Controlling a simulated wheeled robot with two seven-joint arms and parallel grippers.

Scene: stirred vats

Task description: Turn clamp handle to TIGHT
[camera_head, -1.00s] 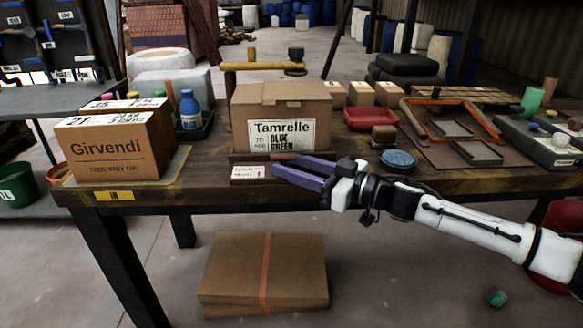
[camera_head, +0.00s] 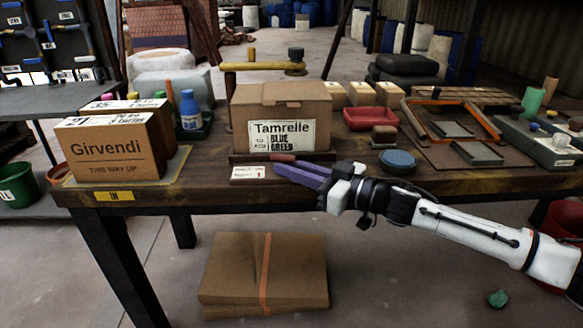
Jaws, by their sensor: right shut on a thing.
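A reddish handle (camera_head: 283,157) lies low along the front of the Tamrelle cardboard box (camera_head: 248,112), on a dark base. I take it to be the clamp handle. My right gripper (camera_head: 288,170), with purple fingers, comes in from the right at the table's front edge. Its fingers are shut at the handle, and they partly hide what lies between them. A small white label (camera_head: 248,173) sits just left of the fingertips; its print is too small to read. My left gripper is not in view.
The Girvendi box (camera_head: 115,145) stands at the left of the table. A blue round lid (camera_head: 398,160), a brown block (camera_head: 384,133) and a red tray (camera_head: 372,119) stand right of the Tamrelle box. An orange frame (camera_head: 450,118) lies further right.

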